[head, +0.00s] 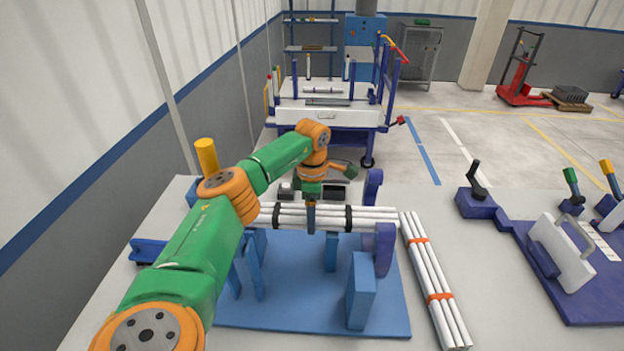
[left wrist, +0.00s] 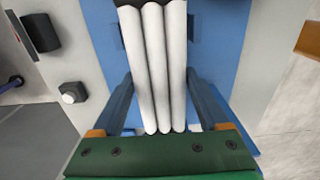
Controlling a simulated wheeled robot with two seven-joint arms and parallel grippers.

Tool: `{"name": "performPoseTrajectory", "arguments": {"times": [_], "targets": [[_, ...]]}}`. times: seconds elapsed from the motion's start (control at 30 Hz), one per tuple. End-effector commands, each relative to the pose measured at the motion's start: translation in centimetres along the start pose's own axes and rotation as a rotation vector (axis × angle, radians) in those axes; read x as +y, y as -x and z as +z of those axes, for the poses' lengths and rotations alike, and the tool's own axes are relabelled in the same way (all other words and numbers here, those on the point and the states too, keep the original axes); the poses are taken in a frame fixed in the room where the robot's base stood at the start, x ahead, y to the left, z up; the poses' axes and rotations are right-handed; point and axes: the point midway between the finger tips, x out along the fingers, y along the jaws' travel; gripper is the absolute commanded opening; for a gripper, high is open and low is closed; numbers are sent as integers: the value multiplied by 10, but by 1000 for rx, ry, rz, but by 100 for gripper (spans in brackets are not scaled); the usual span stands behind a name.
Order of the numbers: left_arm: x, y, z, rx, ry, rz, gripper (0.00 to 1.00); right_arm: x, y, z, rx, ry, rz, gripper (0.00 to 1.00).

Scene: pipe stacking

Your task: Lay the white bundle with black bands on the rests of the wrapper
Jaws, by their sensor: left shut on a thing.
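The white bundle with black bands (head: 374,218) lies level across the far part of the wrapper, running left to right; it also shows in the left wrist view (left wrist: 155,65). My left gripper (head: 311,222) is shut on the bundle from above, between its two black bands. In the left wrist view, the fingers (left wrist: 158,110) stand on either side of the white pipes. The wrapper has a blue base plate (head: 300,300) with upright blue rests (head: 330,252) and purple end pieces (head: 384,250). I cannot tell whether the bundle touches the rests. My right gripper is not in view.
A white bundle with orange bands (head: 434,280) lies on the table right of the wrapper. A purple fixture with a white plate (head: 560,252) stands farther right. A blue block (head: 360,290) stands at the plate's near right. A cart (head: 325,115) stands behind.

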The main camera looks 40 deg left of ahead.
Motion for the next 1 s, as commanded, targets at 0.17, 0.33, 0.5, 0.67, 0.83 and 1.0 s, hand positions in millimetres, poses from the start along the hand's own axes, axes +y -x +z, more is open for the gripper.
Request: {"name": "performPoseTrajectory", "arguments": {"times": [0.17,0.33,0.5,0.67,0.83,1.0], "targets": [[0,-6,0,-2,-1,2,0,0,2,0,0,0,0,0],[0,-8,0,-1,-1,1,0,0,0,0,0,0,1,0],[0,-8,0,-1,-1,1,100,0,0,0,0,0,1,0],[0,-7,0,-1,-1,1,100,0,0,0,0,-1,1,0],[1,9,1,-4,-1,5,100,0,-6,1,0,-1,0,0],[1,52,2,-6,-1,6,100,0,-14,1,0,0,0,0]]}}
